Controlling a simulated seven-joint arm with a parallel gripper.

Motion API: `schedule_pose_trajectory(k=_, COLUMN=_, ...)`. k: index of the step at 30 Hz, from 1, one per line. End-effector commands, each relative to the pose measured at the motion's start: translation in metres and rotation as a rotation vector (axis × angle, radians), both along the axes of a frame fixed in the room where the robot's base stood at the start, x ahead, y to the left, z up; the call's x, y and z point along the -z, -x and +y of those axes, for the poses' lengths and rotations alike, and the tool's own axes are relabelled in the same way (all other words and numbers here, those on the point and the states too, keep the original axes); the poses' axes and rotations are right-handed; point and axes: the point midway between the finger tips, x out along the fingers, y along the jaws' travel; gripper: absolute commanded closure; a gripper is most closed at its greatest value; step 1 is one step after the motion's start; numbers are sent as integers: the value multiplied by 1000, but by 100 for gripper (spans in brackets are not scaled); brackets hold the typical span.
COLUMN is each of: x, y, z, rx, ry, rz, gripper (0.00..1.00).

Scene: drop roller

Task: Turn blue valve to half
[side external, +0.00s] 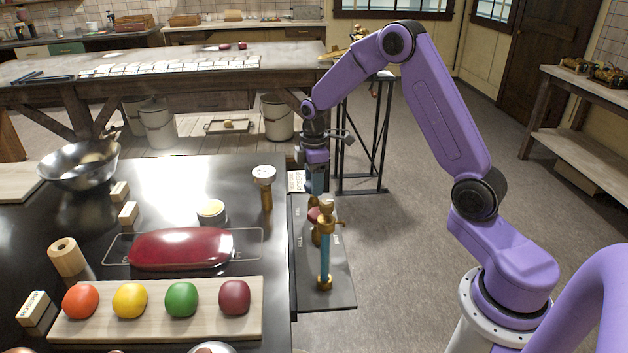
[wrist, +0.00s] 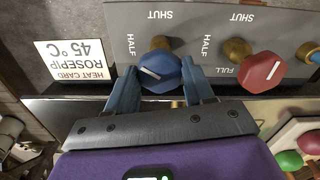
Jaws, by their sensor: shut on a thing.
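The blue valve (wrist: 160,72) is a faceted knob on a brass stem, mounted on a grey panel (wrist: 285,25). My gripper (wrist: 162,85) has one finger on each side of it and is shut on it. The knob's white pointer line runs toward the left and slightly up in the wrist view. A SHUT label is above the knob, and a HALF label is at its upper left. In the side view my gripper (side external: 316,190) reaches down over the panel at the counter's right edge; the blue valve cannot be made out there.
A red valve (wrist: 262,70) sits just right of my gripper, with its own SHUT, HALF and FULL labels. A card (wrist: 75,60) reads ROSEPIP 45 °C. A brass-and-blue upright fitting (side external: 325,255) stands nearer on the panel. A dark red slab (side external: 180,248) lies on the counter.

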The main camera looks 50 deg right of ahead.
Motion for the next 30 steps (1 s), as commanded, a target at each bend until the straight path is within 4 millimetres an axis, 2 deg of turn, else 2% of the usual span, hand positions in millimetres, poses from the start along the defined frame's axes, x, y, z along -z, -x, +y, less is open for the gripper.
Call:
schedule_pose_trajectory(k=15, x=-1, y=-1, z=1, rx=-434, ry=0, rz=-4, gripper=78)
schedule_pose_trajectory(k=30, x=-1, y=-1, z=1, rx=-593, ry=0, rz=-4, gripper=78)
